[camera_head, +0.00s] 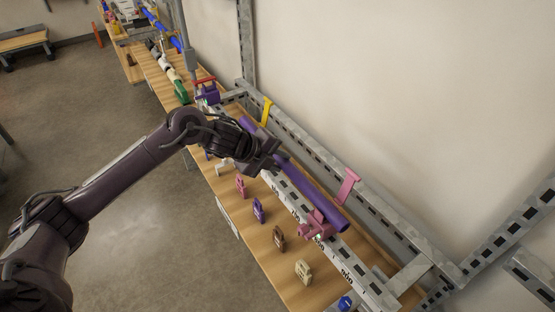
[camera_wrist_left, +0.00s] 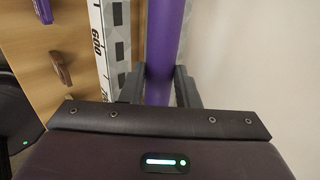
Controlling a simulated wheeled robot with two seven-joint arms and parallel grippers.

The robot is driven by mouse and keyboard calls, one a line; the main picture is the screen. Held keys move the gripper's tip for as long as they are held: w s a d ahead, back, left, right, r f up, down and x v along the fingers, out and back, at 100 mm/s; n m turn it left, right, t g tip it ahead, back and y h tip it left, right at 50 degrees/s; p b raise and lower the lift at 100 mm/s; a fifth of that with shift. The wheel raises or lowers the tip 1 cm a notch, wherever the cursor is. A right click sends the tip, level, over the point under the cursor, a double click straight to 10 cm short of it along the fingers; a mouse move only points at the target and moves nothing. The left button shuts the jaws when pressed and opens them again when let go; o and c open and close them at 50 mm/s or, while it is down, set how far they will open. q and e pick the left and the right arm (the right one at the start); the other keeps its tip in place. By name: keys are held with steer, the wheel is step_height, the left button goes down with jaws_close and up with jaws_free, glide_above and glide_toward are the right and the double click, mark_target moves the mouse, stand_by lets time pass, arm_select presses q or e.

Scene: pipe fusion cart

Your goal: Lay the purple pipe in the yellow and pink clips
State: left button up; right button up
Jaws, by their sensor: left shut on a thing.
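The purple pipe (camera_head: 317,190) runs diagonally along the metal rail. It also shows in the left wrist view (camera_wrist_left: 164,35), passing between the fingers. My left gripper (camera_head: 268,157) is shut on the pipe toward its far half; in the wrist view the fingers (camera_wrist_left: 160,82) sit on both sides of it. The near end of the pipe is at the pink clip (camera_head: 347,185), whose upper arm stands raised; I cannot tell whether the pipe is fully seated there. The yellow clip (camera_head: 266,111) stands raised near the far end; its lower part is hidden. My right gripper is not in view.
Several small coloured clamps, such as a purple one (camera_head: 259,211) and a beige one (camera_head: 303,271), stand along the wooden shelf (camera_head: 285,287). Grey metal struts (camera_head: 375,205) run behind the pipe along the wall. A purple clamp with a red handle (camera_head: 207,91) is further back.

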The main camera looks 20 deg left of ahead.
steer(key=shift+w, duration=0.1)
arm_select(q)
steer(key=o, duration=1)
steer(key=shift+o, duration=0.2)
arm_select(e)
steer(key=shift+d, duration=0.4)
